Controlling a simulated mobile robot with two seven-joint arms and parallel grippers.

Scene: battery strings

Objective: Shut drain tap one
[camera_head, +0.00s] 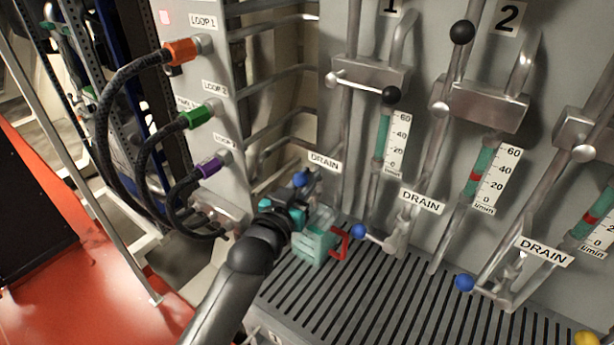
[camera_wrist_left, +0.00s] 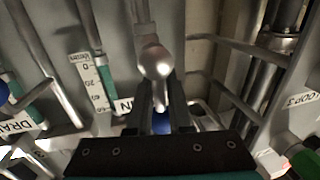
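Drain tap one has a blue knob (camera_head: 300,179) beside the leftmost DRAIN label (camera_head: 325,162). My left gripper (camera_head: 291,198) is right at this knob, low at the left of the panel. In the left wrist view my left gripper (camera_wrist_left: 160,88) has its two dark fingers apart. The blue knob (camera_wrist_left: 161,122) shows through the gap between them, with the tap's rounded metal end (camera_wrist_left: 155,60) just beyond. The fingers partly cover the knob, and I cannot tell whether they touch it. My right gripper is not in view.
A teal container (camera_head: 312,245) with a red handle (camera_head: 340,243) stands on the slatted grating (camera_head: 350,300), close to my left gripper. Two more blue drain knobs (camera_head: 359,231) (camera_head: 465,283) lie to the right. Hoses with orange, green and purple connectors (camera_head: 209,167) hang at the left.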

